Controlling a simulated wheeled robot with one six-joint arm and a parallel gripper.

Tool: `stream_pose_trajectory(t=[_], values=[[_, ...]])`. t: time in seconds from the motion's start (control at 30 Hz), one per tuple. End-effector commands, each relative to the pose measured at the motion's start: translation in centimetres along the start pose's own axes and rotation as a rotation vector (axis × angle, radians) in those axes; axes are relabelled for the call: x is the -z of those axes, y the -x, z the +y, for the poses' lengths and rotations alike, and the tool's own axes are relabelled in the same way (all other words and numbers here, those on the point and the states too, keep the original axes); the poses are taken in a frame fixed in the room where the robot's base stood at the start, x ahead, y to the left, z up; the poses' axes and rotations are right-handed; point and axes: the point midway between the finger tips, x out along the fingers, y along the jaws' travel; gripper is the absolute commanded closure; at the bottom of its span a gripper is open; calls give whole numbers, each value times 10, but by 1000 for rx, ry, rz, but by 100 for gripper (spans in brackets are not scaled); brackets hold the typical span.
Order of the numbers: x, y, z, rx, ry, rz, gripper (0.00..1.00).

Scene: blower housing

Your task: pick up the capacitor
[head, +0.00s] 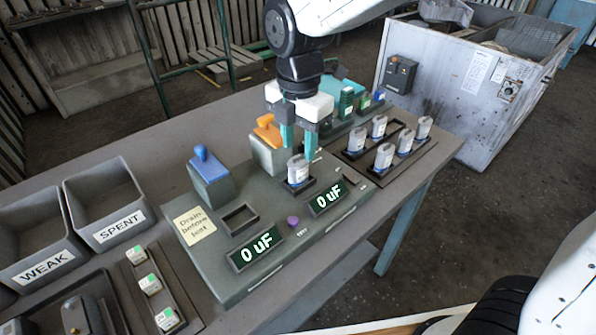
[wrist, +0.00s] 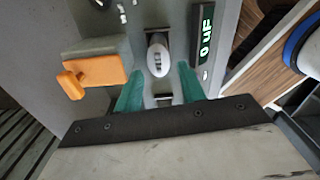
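A white capacitor (head: 298,169) with a grey-blue lower part stands upright in the right socket of the green tester (head: 225,262). My gripper (head: 299,148) is just above it, pointing down, with its two teal fingers apart. In the wrist view the capacitor (wrist: 157,58) shows between and slightly beyond the open fingers (wrist: 160,80), with nothing held. I cannot tell whether either finger touches it. Several similar capacitors (head: 384,156) stand in the black tray to the right. The tester's left socket (head: 239,219) is empty.
An orange lever (head: 268,131) on its block stands close left of my gripper; it also shows in the wrist view (wrist: 95,76). A blue lever (head: 205,165) is farther left. Both displays (head: 328,198) read 0 uF. Bins marked WEAK (head: 45,266) and SPENT (head: 121,225) stand at the left.

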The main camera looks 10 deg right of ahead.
Motion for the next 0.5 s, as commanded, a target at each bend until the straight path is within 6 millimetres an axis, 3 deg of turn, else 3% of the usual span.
stream_pose_trajectory(t=[0.3,0.5], values=[[-1,-44,2,4,-5,1,60],[-2,-60,2,0,-6,0,60]])
